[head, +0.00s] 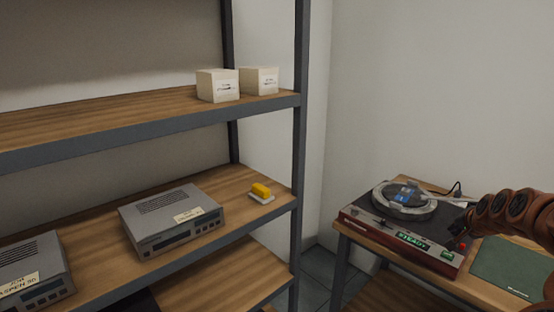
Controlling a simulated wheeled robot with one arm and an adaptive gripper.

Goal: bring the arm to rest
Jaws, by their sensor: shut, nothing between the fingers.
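My arm (515,212), with rust-brown links, reaches in from the right edge, above the right end of the record player. A small dark part at its left end looks like my gripper (457,203). It is shut and holds nothing. It blends with the dark parts of the player behind it, and I cannot tell how far above the player it is.
The record player (365,222), with a lit green label, stands on a wooden table beside a green mat (512,268). Left is a shelf rack (130,113) with two white boxes (217,86), grey devices (168,215) and a yellow-topped object (261,191). Wall space above the table is clear.

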